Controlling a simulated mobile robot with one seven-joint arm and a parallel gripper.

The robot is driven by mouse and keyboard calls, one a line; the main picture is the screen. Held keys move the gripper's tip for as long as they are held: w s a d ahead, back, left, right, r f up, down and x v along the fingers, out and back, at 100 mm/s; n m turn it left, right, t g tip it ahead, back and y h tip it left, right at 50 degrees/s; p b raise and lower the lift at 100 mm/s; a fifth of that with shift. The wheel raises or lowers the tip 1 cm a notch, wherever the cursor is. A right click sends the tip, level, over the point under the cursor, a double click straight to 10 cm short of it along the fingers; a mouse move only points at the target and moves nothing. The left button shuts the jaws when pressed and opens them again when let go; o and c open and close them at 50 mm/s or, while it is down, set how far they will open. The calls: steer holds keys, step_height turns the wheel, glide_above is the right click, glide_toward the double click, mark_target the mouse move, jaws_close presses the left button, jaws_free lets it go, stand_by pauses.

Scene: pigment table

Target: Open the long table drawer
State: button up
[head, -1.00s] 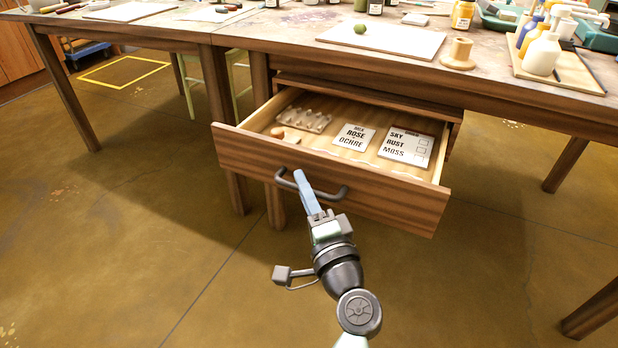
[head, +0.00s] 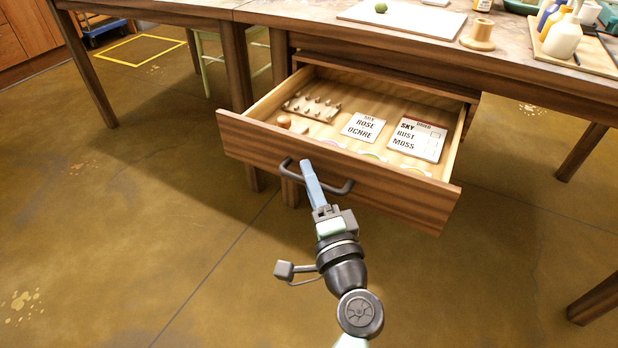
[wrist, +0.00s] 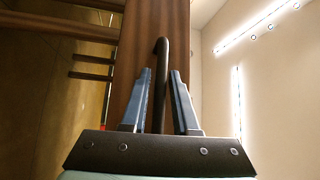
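The long wooden drawer (head: 340,177) under the table stands well out, its inside plainly visible from above. Its dark bar handle (head: 345,187) is on the front panel. My gripper (head: 308,170) reaches the handle from the front, its blue fingers at the left part of the bar. The drawer front (wrist: 133,60) fills the space behind the fingers.
In the drawer lie a pegged wooden rack (head: 312,108), two lettered cards (head: 363,127) (head: 417,141) and a small round orange-brown item (head: 284,121). The tabletop (head: 330,32) above holds a board, a spool and bottles. Table legs (head: 237,100) stand left; open floor (head: 130,220) lies in front.

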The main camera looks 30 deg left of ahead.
steer(key=p+v, duration=0.2)
steer(key=v, duration=1.1)
stand_by(0.4)
